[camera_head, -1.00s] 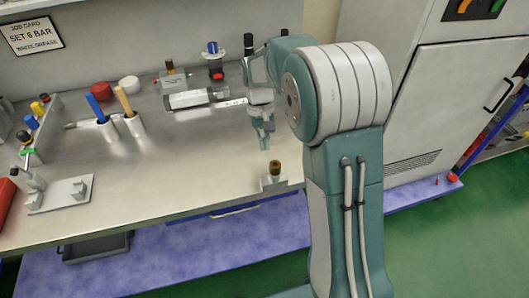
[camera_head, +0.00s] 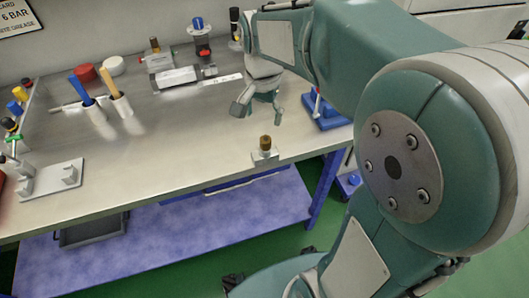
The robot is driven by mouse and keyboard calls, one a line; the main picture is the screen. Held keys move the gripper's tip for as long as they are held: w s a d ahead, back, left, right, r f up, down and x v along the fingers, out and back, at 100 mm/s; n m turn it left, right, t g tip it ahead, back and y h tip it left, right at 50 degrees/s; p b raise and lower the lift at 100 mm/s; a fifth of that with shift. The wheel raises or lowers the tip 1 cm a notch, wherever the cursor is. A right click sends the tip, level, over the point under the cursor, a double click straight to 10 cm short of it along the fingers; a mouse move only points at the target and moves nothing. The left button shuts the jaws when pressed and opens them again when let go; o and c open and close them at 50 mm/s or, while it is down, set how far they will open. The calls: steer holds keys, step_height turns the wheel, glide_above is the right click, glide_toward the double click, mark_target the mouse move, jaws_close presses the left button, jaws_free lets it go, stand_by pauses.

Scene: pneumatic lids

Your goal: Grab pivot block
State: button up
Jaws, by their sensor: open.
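A small pale grey block with a brass-coloured knob on top, which looks like the pivot block (camera_head: 265,155), stands upright at the front edge of the bench. My gripper (camera_head: 259,112) is open and empty, with its fingers spread and pointing down. It hangs behind and above the block, apart from it. I cannot tell its exact height over the bench.
The steel bench (camera_head: 180,150) is clear around the block. A blue vise-like fixture (camera_head: 325,112) stands to the right. A grey plate fixture (camera_head: 52,178) lies at the left. White holders with blue and yellow handles (camera_head: 120,102) and a grey device (camera_head: 172,75) stand farther back.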

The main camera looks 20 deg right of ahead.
mark_target(265, 139)
steer(key=shift+s+f, duration=0.15)
steer(key=shift+s, duration=0.05)
step_height(265, 139, down, 11)
steer(key=shift+d+r, duration=0.15)
steer(key=shift+r, duration=0.05)
steer(key=shift+c, duration=0.4)
jaws_close()
